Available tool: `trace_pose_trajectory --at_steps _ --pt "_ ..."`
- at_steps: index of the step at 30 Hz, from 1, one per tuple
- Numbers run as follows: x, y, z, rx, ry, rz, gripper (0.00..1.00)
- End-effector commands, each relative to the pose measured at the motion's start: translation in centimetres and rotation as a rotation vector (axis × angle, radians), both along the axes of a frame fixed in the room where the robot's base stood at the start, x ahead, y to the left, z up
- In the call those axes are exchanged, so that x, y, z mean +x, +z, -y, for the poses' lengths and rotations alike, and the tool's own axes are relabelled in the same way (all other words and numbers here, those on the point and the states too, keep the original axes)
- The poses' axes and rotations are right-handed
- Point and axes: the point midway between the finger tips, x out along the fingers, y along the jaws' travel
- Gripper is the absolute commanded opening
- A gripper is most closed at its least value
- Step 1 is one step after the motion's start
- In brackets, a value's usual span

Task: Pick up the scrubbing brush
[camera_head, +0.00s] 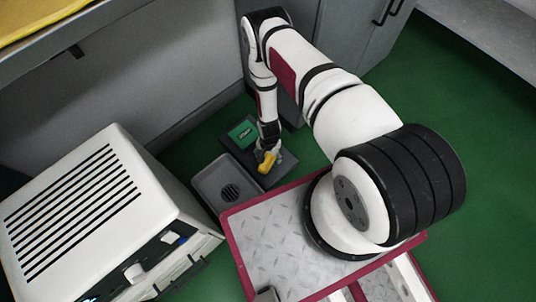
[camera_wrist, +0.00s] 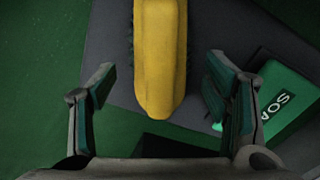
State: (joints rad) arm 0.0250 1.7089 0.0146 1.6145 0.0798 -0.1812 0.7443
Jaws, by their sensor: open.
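The yellow scrubbing brush (camera_wrist: 160,55) lies lengthwise in the upper middle of the wrist view, with dark bristles showing along its sides. Its far end is cut off by the top edge. My gripper (camera_wrist: 160,86) is open, with one finger on each side of the brush's near end and a visible gap on both sides. In the head view the yellow brush (camera_head: 266,162) shows low near the floor, just at the end of my gripper (camera_head: 269,149), partly hidden by it. Contact cannot be told from that view.
A white vented machine (camera_head: 90,205) stands left.

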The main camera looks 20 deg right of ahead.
Motion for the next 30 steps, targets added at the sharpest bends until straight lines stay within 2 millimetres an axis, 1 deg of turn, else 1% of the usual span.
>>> trace_pose_trajectory --at_steps 1,2,7,8,9,11,12,15,17,18,25,30 --pt "-0.2 -0.5 -0.1 0.001 0.0 0.001 0.7" --pt "-0.3 -0.6 -0.1 0.0 0.0 0.001 0.7" --pt "-0.2 -0.5 -0.1 0.0 -0.001 0.001 0.7" --pt "-0.2 -0.5 -0.1 0.0 -0.001 0.001 0.68" --pt "-0.2 -0.5 -0.1 0.0 -0.001 0.001 0.58" --pt "-0.2 -0.5 -0.1 0.0 -0.001 0.001 0.45" --pt "-0.2 -0.5 -0.1 0.0 -0.001 0.001 0.36" --pt "-0.3 -0.5 -0.1 0.0 -0.001 0.001 0.14" --pt "-0.2 -0.5 -0.1 0.0 -0.001 0.001 0.14" --pt "-0.2 -0.5 -0.1 0.0 -0.001 0.001 0.09" --pt "-0.2 -0.3 -0.1 0.0 -0.001 0.001 0.09" --pt "-0.2 0.7 -0.1 0.0 -0.001 0.001 0.09"
